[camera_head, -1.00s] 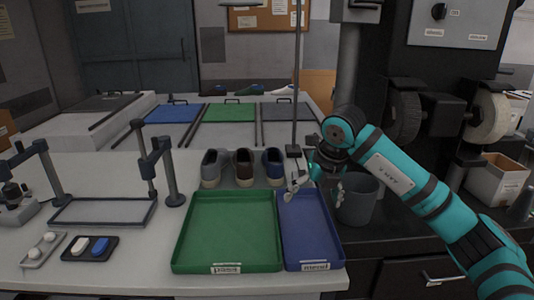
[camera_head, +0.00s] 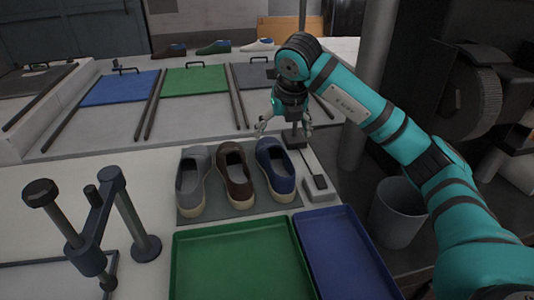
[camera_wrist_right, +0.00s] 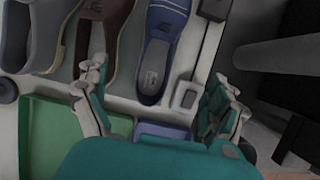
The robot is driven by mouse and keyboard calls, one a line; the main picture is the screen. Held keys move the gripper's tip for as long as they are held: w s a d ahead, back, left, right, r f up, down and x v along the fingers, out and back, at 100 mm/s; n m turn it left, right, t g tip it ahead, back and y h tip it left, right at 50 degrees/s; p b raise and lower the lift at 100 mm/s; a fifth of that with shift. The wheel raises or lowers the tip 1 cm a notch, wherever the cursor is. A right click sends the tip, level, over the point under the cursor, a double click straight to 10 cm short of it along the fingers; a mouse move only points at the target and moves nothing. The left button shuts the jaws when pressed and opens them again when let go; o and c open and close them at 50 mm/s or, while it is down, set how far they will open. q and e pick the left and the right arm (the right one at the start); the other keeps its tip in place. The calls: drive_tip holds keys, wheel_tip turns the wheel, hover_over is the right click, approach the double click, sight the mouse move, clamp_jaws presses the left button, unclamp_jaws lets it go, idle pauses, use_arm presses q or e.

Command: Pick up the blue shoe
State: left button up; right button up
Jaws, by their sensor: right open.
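I see no contact with the shoe. My left gripper is not in view.
A brown shoe (camera_head: 235,172) and a grey shoe (camera_head: 194,178) stand close left of the blue one. A green tray (camera_head: 240,232) and a blue tray (camera_head: 340,225) lie in front. A grey bin (camera_head: 398,212) stands at right. A dark clamp stand (camera_head: 110,215) is at front left.

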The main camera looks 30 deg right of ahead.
approach(276, 163)
wheel_tip(276, 163, down, 2)
drive_tip(key=shift+w+a+f+p, duration=0.1)
drive_tip(key=shift+a+f+p, duration=0.1)
drive_tip(key=shift+p, duration=0.5)
drive_tip(key=shift+w+d+f, duration=0.1)
drive_tip(key=shift+w+f, duration=0.05)
drive_tip(key=shift+f, duration=0.6)
drive_tip(key=p+x, duration=0.1)
drive_tip(key=x, duration=0.2)
drive_tip(key=shift+f, duration=0.35)
drive_tip(key=shift+w+f, duration=0.25)
drive_tip(key=shift+f, duration=0.25)
drive_tip(key=shift+c, duration=0.9)
drive_tip(key=c, duration=1.3)
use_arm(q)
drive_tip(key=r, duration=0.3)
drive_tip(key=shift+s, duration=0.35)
use_arm(e)
drive_tip(key=shift+c, duration=0.4)
